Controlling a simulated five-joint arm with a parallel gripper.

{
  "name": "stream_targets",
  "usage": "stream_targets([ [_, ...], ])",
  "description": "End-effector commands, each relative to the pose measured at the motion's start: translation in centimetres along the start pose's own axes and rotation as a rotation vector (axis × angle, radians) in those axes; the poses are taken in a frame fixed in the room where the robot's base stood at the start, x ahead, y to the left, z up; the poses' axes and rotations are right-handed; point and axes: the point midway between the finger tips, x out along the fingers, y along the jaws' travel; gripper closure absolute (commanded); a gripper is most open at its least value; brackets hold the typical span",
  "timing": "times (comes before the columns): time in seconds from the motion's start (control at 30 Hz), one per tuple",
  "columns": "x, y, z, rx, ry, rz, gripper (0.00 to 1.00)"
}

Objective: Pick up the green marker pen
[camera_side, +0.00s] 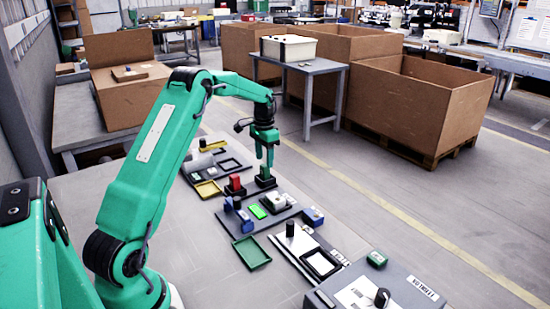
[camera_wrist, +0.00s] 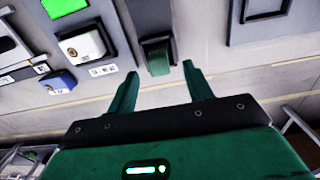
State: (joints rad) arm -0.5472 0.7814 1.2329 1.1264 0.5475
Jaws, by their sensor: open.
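My gripper (camera_side: 265,168) points down over the work table in the side view, just above a small dark holder (camera_side: 265,182). In the wrist view my gripper (camera_wrist: 160,69) is open, its two green fingers spread apart with nothing between them. Just beyond the fingertips, a dark green block-like piece (camera_wrist: 158,57) stands in a dark holder, roughly in line with the gap. I cannot tell whether this piece is the green marker pen; no other clear pen shape shows.
A red block (camera_side: 235,187) is left of the gripper. A bright green panel (camera_side: 257,211), white device (camera_side: 277,202) and blue block (camera_side: 312,215) lie nearer the camera. Floor beyond the table's right edge is clear.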

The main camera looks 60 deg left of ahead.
Motion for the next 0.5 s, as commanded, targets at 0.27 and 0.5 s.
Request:
stream_targets([
  [0.27,3.2,0.2,0.0,0.000,-0.003,0.002,0.49],
  [0.5,4.4,0.2,0.0,0.000,-0.001,0.000,0.49],
])
